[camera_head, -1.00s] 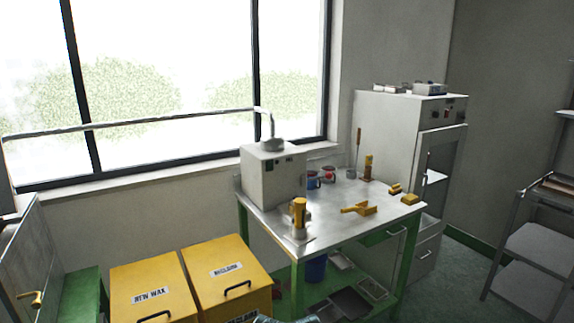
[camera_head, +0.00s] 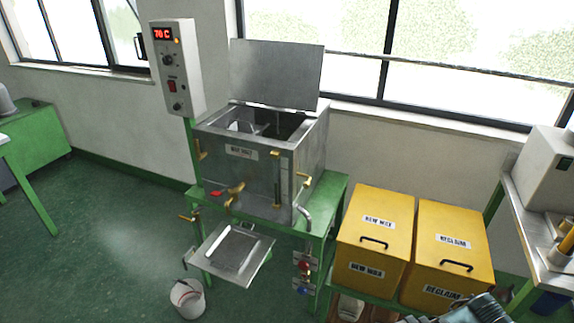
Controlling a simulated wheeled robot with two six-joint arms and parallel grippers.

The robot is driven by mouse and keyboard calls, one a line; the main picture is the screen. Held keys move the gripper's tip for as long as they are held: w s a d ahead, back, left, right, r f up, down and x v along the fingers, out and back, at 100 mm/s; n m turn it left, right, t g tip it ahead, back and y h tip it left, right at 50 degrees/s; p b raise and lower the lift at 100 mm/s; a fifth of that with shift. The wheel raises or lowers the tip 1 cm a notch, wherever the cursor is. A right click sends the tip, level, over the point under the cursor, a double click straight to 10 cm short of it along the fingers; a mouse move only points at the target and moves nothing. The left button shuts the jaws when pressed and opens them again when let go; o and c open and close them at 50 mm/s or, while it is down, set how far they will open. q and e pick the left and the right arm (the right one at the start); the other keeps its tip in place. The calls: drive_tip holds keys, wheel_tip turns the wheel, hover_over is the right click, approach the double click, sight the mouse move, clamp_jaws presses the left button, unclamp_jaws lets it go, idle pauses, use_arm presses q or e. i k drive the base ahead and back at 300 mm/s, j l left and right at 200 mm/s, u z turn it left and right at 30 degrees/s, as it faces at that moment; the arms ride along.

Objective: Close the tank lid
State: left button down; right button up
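The tank (camera_head: 262,165) is a steel box with a label on its front, standing on a green frame. Its lid (camera_head: 275,73) is a flat metal plate, raised upright along the tank's back edge, so the tank is open. Part of the dark inside and a metal part in it show. A piece of my arm shows at the bottom right edge, near the yellow bins. No gripper fingers can be made out, and neither gripper is near the lid.
A control box (camera_head: 174,68) reading 70 C stands at the tank's left corner. Brass valves and a metal tray (camera_head: 232,254) project in front. A white bucket (camera_head: 188,298) is on the floor. Yellow bins (camera_head: 375,236) stand to the right. Green floor at left is clear.

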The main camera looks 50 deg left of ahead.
sight(279, 74)
drive_tip(key=l+u, duration=0.15)
drive_tip(key=u, duration=1.85)
